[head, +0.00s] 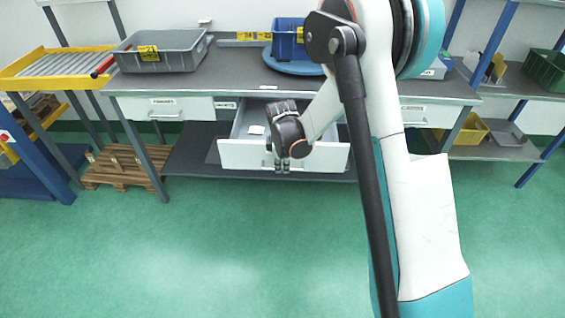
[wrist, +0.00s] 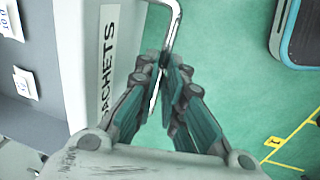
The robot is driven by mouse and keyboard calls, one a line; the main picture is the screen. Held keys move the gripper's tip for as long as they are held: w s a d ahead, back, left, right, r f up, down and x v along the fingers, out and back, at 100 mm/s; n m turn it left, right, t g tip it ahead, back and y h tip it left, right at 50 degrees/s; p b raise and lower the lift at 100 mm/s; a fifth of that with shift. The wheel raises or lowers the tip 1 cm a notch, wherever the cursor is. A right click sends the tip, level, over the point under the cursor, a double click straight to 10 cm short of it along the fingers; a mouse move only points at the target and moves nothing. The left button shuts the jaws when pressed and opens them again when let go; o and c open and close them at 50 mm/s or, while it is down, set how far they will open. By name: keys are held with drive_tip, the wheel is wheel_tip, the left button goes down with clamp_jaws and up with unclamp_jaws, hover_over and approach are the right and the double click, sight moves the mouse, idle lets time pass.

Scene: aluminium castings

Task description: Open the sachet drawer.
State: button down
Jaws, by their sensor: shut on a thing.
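The sachet drawer (head: 236,156) stands pulled out from under the workbench in the head view, its inside partly visible. Its white front, with the label SACHETS (wrist: 108,60), also shows in the wrist view. My gripper (head: 281,166) is at the middle of the drawer front. In the wrist view my gripper (wrist: 171,68) has its fingers closed around the metal bar handle (wrist: 177,18). White packets (wrist: 25,84) lie inside the drawer. My wrist and arm hide part of the drawer's right side in the head view.
The workbench (head: 240,78) carries a grey bin (head: 180,60) and a blue bin (head: 287,42) on a round blue plate. Closed drawers (head: 182,108) flank the open one. A lower shelf (head: 190,158) runs beneath. Green floor in front is clear. A wooden pallet (head: 125,168) lies left.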

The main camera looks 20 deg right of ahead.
idle(0.3)
drive_tip(key=c, duration=1.7)
unclamp_jaws()
drive_tip(key=shift+r, duration=0.1)
drive_tip(key=r, duration=0.4)
drive_tip(key=s+r, duration=0.1)
drive_tip(key=r, duration=0.2)
drive_tip(key=s+r, duration=0.1)
drive_tip(key=r, duration=0.3)
drive_tip(key=shift+s+a+r, duration=0.1)
drive_tip(key=shift+a+r, duration=0.2)
drive_tip(key=shift+a, duration=0.05)
drive_tip(key=s+d+r+m+t, duration=0.1)
drive_tip(key=s+r+m+t, duration=0.1)
drive_tip(key=s+r+m, duration=0.8)
drive_tip(key=s+r+m+t, duration=0.1)
drive_tip(key=s, duration=0.5)
drive_tip(key=s+r+m+t, duration=0.1)
drive_tip(key=s+m, duration=0.1)
drive_tip(key=s, duration=0.4)
drive_tip(key=s+d+r+m+t, duration=0.1)
drive_tip(key=s, duration=0.4)
drive_tip(key=shift+s+r+m+y, duration=0.3)
drive_tip(key=shift+s+r, duration=0.05)
drive_tip(key=shift+s, duration=0.05)
